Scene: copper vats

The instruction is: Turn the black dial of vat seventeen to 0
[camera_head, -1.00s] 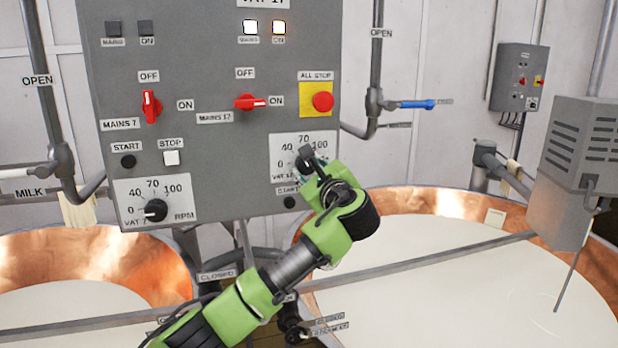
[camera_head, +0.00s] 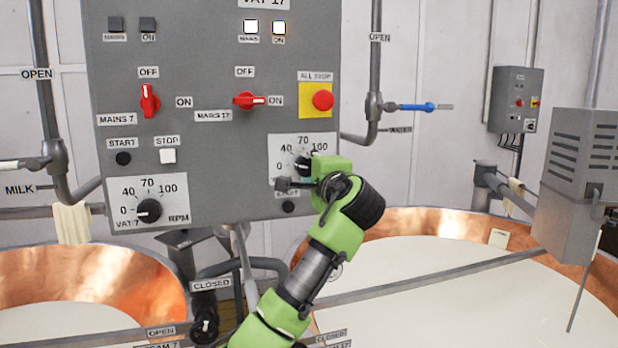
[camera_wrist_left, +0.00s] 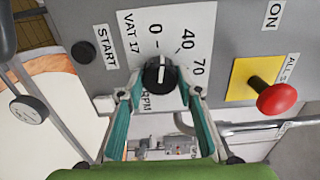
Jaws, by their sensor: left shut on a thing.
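The black dial of vat seventeen (camera_head: 302,164) sits on a white scale plate (camera_head: 325,141) at the lower right of the grey panel. It also shows in the left wrist view (camera_wrist_left: 160,74), where its white pointer line points up towards the 0 mark. My left gripper (camera_head: 297,172) is at this dial and partly covers it and the plate in the head view. In the left wrist view its two teal fingers (camera_wrist_left: 160,93) stand on either side of the dial, shut on it. My right gripper is not in view.
The red all-stop button (camera_head: 322,100) is just above the dial. A black start button (camera_head: 289,207) is just below it. The vat 7 dial (camera_head: 149,210) is at the panel's lower left. A copper vat (camera_head: 405,222) with white liquid and a crossing metal bar lies below right.

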